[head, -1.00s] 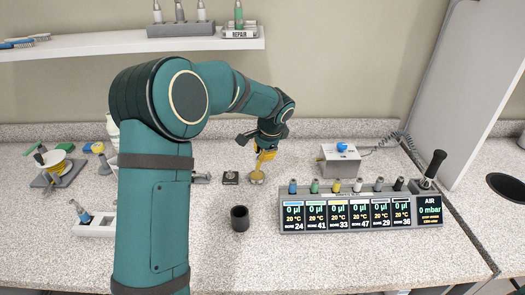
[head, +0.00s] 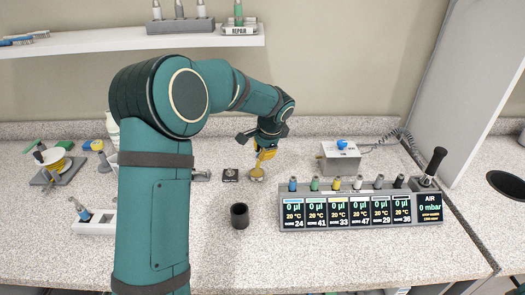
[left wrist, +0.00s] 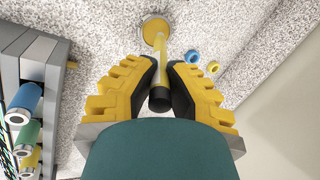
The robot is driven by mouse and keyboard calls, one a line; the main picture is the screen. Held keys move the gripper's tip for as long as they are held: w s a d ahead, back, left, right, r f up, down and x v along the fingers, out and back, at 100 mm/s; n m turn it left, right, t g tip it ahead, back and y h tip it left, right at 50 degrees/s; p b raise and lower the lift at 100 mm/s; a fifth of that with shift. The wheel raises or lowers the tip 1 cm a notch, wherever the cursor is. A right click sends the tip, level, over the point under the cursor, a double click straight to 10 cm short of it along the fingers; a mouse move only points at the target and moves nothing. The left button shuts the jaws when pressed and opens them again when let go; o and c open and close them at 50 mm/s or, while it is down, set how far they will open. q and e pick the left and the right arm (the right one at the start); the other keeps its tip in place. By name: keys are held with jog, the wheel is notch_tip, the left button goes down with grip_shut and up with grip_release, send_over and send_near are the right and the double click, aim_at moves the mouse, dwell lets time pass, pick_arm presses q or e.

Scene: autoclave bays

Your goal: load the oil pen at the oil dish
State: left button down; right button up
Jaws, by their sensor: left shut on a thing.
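My left gripper (head: 265,148) reaches down over the middle of the counter, shut on the oil pen. In the left wrist view the oil pen (left wrist: 160,62) is a yellow rod with a black end (left wrist: 160,99), between the two yellow-and-black fingers (left wrist: 160,82). Its far end is over the small round oil dish (left wrist: 155,26), a pale cup with a yellowish inside. In the head view the oil dish (head: 257,176) sits just below the gripper. I cannot tell whether the pen tip touches the oil. My right gripper is not in view.
A black cup (head: 239,216) stands in front. A rack with several small displays (head: 350,212) is on the right, with a grey box (head: 339,160) behind it.

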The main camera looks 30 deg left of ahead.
pick_arm(q)
jog(key=shift+f+b, duration=0.3)
jog(key=shift+f, duration=0.2)
dwell(0.3)
dwell(0.9)
jog(key=shift+r+p, duration=2.9)
jog(key=shift+r, duration=0.65)
jog(key=shift+f, duration=0.1)
